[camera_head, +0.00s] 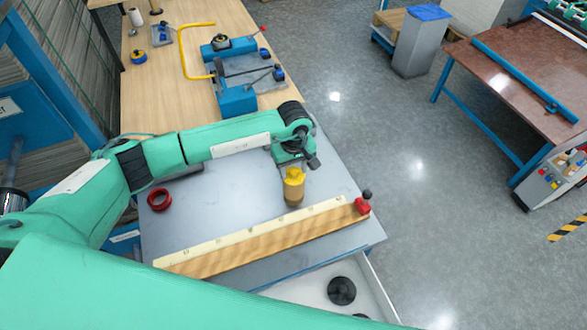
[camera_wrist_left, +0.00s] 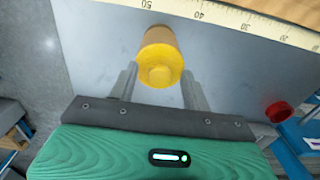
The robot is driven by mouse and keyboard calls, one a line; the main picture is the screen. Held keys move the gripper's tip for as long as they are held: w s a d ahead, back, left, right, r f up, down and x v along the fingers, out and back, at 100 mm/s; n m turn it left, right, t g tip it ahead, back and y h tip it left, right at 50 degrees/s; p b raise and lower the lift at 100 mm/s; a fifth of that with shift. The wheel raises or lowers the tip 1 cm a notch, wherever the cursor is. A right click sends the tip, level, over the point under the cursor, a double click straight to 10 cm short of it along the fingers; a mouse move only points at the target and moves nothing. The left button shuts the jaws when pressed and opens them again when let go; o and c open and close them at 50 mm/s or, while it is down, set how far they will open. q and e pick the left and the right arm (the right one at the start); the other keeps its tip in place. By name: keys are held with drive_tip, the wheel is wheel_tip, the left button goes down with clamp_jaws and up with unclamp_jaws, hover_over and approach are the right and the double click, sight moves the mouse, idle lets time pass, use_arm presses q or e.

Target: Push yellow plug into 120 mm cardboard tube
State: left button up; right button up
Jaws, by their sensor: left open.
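The cardboard tube (camera_head: 293,199) stands upright on the grey table top, just behind the ruler board. The yellow plug (camera_head: 294,178) sits at its upper end; how deep it is seated cannot be told. In the left wrist view the yellow plug (camera_wrist_left: 160,76) faces the camera, with the tube (camera_wrist_left: 160,38) behind it. My left gripper (camera_head: 298,160) is just above and behind the plug. In the wrist view the left gripper (camera_wrist_left: 160,70) is open, its fingers on either side of the plug with gaps visible. My right gripper is not in view.
A wooden board with a ruler scale (camera_head: 265,237) runs along the table front, with a red stop (camera_head: 362,205) at its right end. A blue device (camera_head: 237,98) stands on the wooden bench behind. An open drawer (camera_head: 310,292) is below.

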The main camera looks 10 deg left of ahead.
use_arm(q)
wheel_tip(320, 180, up, 13)
drive_tip(key=b, duration=0.5)
drive_tip(key=shift+r, duration=0.2)
drive_tip(key=shift+f, duration=0.1)
